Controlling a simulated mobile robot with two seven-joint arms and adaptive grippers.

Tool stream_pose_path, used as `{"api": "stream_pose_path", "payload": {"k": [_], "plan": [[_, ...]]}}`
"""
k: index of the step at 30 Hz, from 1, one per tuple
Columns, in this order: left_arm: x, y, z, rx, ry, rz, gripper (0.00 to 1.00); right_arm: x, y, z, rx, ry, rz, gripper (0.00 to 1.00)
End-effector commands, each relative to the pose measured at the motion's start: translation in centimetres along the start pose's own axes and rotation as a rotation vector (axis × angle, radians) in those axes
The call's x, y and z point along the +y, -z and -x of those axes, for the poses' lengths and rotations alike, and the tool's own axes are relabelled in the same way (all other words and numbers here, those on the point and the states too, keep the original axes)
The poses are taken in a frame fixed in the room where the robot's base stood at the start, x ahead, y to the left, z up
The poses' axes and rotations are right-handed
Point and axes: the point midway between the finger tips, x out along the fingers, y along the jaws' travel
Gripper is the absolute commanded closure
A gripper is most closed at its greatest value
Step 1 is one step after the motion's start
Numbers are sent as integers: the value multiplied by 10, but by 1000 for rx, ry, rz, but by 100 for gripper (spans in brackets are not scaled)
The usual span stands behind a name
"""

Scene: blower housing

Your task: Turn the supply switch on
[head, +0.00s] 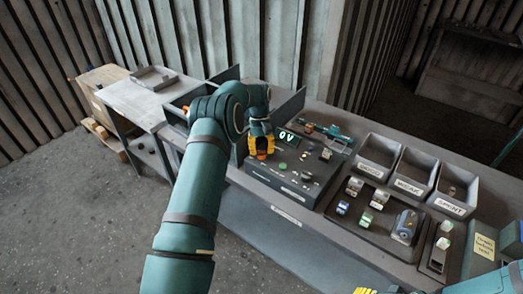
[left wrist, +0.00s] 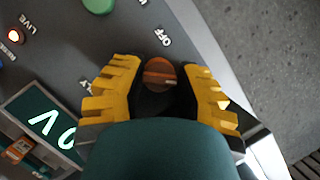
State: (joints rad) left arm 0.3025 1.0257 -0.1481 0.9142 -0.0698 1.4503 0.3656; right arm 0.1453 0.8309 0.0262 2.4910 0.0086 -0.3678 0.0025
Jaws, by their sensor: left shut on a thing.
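The supply switch (left wrist: 160,73) is an orange-brown round knob with a pale bar lying nearly level across it in the left wrist view. An OFF label (left wrist: 162,37) is above it; another label at its left is partly hidden. My left gripper (head: 262,150) is over the left part of the dark control box (head: 292,185), hiding the switch in the head view. Its yellow fingers are on both sides of the knob, shut on it. The display (head: 287,137) reads 0 V. Yellow parts of my right gripper show at the lower right edge; its fingertips are cut off.
In the left wrist view a lamp (left wrist: 14,35) labelled LIVE glows, and a green button (left wrist: 99,4) is near the top. Three grey labelled bins (head: 409,185) and a tray with small parts (head: 372,225) lie right of the box.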

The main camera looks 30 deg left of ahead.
Motion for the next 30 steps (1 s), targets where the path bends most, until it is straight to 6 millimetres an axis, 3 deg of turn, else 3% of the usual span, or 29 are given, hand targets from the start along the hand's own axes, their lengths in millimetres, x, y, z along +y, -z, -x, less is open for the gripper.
{"api": "stream_pose_path", "payload": {"k": [3,4,6,17,30], "plan": [[0,-1,-4,-9,3,-1,100,0,0,0,0,0,0,52],[0,-1,-4,-9,3,-1,55,0,0,0,0,0,0,52],[0,-1,-4,-8,3,0,35,0,0,0,0,0,0,52],[0,0,2,-2,0,1,35,0,0,0,0,0,0,52],[0,0,60,-2,1,1,35,0,0,0,0,0,0,52]]}}
